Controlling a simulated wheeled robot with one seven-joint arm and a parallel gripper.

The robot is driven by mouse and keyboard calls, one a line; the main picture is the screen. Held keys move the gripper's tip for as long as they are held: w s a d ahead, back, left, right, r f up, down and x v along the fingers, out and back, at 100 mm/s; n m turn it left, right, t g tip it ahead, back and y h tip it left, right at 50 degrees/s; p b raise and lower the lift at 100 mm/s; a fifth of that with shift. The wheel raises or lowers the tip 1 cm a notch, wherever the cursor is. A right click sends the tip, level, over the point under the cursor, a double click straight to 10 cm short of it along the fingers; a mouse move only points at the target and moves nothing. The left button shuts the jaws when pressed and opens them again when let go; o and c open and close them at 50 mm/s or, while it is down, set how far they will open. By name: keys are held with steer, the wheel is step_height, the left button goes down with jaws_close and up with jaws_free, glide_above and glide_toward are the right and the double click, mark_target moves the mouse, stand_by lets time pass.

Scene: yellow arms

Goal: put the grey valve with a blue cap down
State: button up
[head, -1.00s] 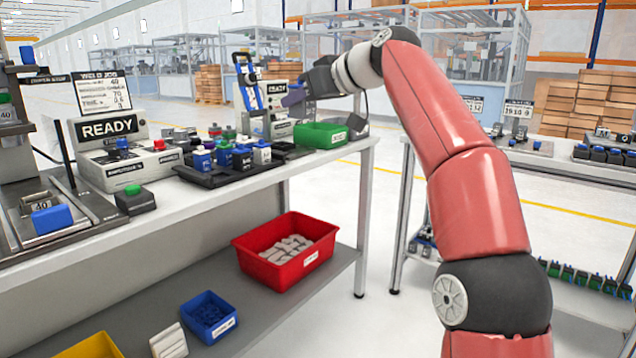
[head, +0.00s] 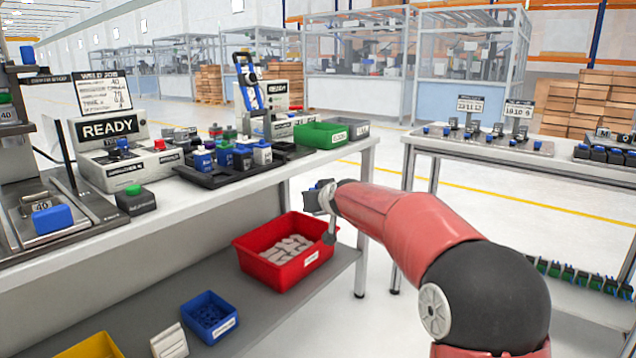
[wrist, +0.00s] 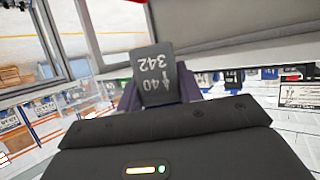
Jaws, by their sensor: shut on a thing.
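My gripper (head: 316,198) is off the right end of the workbench, below its top and in front of the red bin in the head view. In the wrist view my gripper (wrist: 160,92) is shut on a dark grey block, the valve (wrist: 158,72), marked "40" and "342". Its blue cap cannot be made out there. In the head view the held valve is small and mostly hidden by the gripper. Other blue-capped valves (head: 224,155) stand in a black tray (head: 215,179) on the bench.
A green bin (head: 322,135) stands at the bench's right end. A red bin (head: 268,262) with pale parts and a blue bin (head: 208,316) are on the lower shelf (head: 262,318). A second table (head: 470,148) stands at right. Open floor lies between the tables.

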steer(key=s+d+f+m+h, duration=0.3)
steer(key=s+d+f, duration=0.4)
steer(key=f, duration=0.5)
steer(key=s+d+f+m+h, duration=0.3)
steer(key=s+d+f+h, duration=0.2)
steer(key=s+d+f, duration=0.3)
steer(key=s+f, duration=0.4)
steer(key=shift+f+m, duration=0.4)
